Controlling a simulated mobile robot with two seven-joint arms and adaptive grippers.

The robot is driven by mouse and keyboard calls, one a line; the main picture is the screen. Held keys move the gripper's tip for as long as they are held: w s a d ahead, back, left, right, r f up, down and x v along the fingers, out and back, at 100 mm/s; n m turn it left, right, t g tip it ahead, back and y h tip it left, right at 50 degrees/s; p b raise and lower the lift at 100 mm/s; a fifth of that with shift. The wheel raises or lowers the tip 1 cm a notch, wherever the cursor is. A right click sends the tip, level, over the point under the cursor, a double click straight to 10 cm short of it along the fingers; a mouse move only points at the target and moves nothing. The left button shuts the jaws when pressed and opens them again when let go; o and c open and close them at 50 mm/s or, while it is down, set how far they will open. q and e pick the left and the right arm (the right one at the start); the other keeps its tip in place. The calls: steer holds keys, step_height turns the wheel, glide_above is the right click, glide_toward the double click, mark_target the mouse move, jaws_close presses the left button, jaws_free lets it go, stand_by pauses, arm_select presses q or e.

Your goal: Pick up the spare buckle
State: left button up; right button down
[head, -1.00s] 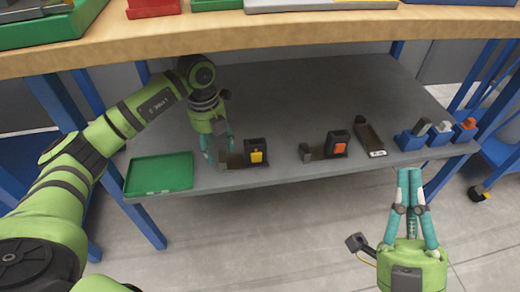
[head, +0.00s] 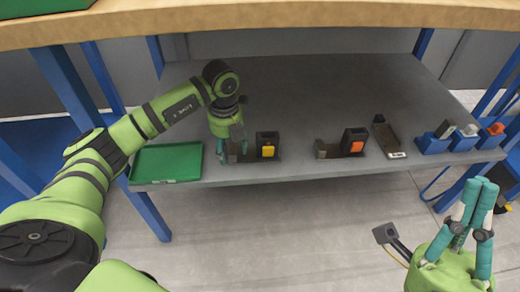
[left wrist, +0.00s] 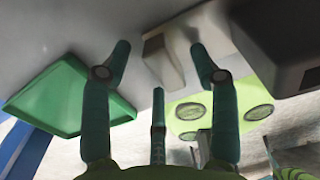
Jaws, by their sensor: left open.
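The spare buckle is not marked by name. On the grey lower shelf stands a black buckle block with a yellow button (head: 267,145). A small grey piece (left wrist: 163,60) on its left side lies ahead of and partly between my left fingers. A similar black block with an orange button (head: 353,142) stands further right. My left gripper (head: 230,158) points down at the left end of the yellow-button set. In the left wrist view its fingers are apart and hold nothing. My right gripper (head: 483,182) is empty, in front of the shelf at lower right; its fingertips look close together.
A green tray (head: 167,163) lies left of my left gripper. A dark labelled holder (head: 386,136) and several blue blocks (head: 433,144) stand at the right of the shelf (head: 310,95). The wooden tabletop (head: 300,17) hangs above. The back of the shelf is clear.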

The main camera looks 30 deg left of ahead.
arm_select(q)
jaws_close()
steer(key=shift+w+r, duration=0.1)
steer(key=shift+r, duration=0.05)
